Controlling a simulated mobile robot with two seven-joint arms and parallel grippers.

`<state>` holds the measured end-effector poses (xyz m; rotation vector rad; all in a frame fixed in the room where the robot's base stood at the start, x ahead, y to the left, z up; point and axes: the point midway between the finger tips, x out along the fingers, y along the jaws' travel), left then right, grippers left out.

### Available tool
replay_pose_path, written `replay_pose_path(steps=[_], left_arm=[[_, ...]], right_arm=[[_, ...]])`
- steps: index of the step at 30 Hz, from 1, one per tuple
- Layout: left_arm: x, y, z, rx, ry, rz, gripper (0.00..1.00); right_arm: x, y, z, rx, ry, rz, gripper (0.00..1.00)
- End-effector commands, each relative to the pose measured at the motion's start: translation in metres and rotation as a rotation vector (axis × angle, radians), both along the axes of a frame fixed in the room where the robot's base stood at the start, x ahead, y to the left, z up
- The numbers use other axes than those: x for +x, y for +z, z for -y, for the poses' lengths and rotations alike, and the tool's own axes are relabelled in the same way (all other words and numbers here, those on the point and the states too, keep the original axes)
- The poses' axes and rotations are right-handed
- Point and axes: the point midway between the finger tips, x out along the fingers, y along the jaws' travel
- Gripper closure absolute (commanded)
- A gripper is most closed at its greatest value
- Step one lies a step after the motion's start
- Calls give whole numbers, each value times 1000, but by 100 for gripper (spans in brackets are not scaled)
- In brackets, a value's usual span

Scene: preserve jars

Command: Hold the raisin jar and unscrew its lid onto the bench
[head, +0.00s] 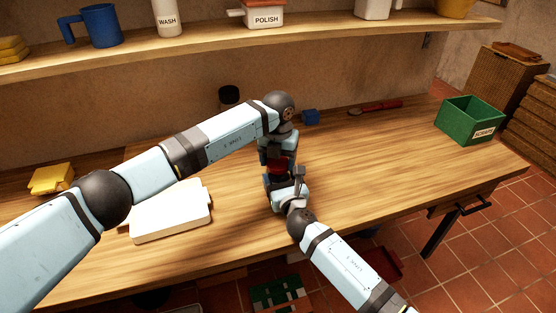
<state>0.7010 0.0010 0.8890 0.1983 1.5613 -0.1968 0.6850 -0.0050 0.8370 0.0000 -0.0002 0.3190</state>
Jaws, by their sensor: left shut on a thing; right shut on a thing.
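The raisin jar (282,164) stands near the middle of the bench, mostly hidden between my two grippers; only a dark red patch of it shows. My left gripper (275,153) reaches over from the left and points down, shut at the top of the jar, where the lid is. The lid itself is hidden by the gripper. My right gripper (280,184) comes from the front, low down, and is shut around the jar's lower part. I cannot tell whether the lid is loose or tight. The wooden bench (360,170) is bare around them.
A white board (170,212) and a yellow block (52,178) lie at left. A black-lidded jar (229,97), a small blue block (310,117) and a red tool (382,105) are behind. A green crate (468,119) stands at the right end. The bench's right half is mostly clear.

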Motion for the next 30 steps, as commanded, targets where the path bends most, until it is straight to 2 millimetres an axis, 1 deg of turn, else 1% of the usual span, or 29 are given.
replay_pose_path(steps=[21,30], left_arm=[[0,21,0,0,0,0,60],[0,22,0,0,-1,0,60]], right_arm=[[0,0,0,0,-1,0,92],[0,0,0,0,-1,0,92]])
